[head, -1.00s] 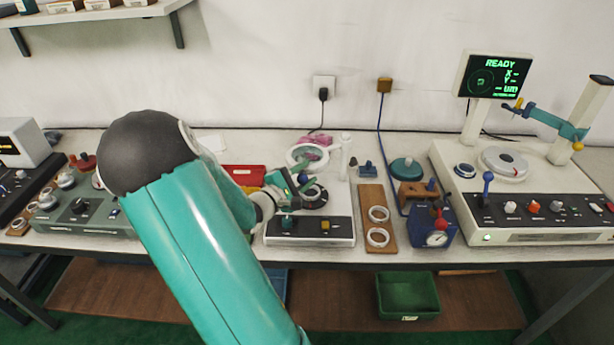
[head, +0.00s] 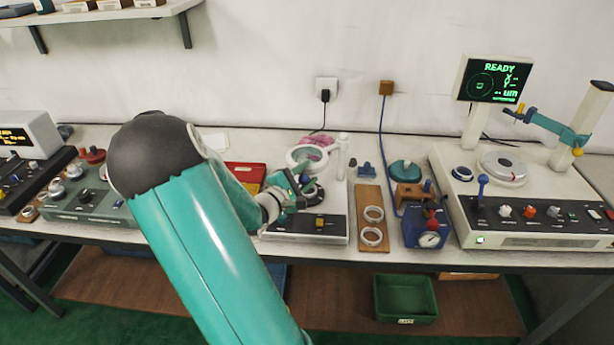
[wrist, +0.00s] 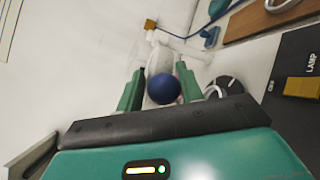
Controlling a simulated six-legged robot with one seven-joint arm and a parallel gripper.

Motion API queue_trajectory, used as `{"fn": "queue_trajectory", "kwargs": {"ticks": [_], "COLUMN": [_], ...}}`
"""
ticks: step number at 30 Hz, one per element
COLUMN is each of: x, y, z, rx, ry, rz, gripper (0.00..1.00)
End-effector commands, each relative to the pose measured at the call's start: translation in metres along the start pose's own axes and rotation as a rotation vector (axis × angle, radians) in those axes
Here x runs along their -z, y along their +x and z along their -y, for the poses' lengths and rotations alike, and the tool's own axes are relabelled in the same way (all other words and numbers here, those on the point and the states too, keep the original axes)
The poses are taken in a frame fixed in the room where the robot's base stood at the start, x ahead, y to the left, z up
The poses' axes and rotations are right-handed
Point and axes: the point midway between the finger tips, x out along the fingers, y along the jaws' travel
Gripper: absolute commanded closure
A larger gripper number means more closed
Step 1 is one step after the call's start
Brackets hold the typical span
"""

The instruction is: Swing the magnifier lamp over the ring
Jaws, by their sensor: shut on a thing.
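The magnifier lamp (head: 306,158) has a white ring-shaped head and stands on a white post (head: 342,156) at the back of a low instrument. Its head is behind the dark round stage (head: 313,194), not over it. My gripper (head: 300,184) is low over the instrument, at the left of the stage. In the wrist view my gripper (wrist: 163,92) is shut on a blue ball knob (wrist: 163,88), with a pale part of the lamp behind it. The stage shows partly at the right of the fingers. The ring on it is partly hidden by my gripper.
An amber switch (wrist: 302,88) marked LAMP is on the front panel. A wooden board (head: 372,190) with two pale rings lies to the right, beside a blue gauge unit (head: 427,230). A red tray (head: 245,173) is behind my arm. A measuring machine (head: 520,185) stands far right.

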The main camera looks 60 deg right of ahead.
Motion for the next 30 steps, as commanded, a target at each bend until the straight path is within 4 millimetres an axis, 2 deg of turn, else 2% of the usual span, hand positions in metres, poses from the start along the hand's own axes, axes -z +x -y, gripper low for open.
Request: {"fn": "queue_trajectory", "kwargs": {"ticks": [5,6,8,22,26,30], "x": [0.005,0.005,0.004,0.0,0.0,0.001], "y": [-0.004,-0.004,-0.004,-0.007,-0.023,-0.053], "z": [0.005,0.005,0.005,0.003,0.002,0.002], "rx": [0.009,0.009,0.008,0.003,0.002,0.002], "ry": [-0.012,-0.012,-0.012,-0.004,-0.002,-0.004], "rz": [-0.017,-0.017,-0.017,-0.01,-0.012,-0.013], "gripper": [1.0,0.61,0.5,0.5,0.5,0.5]}}
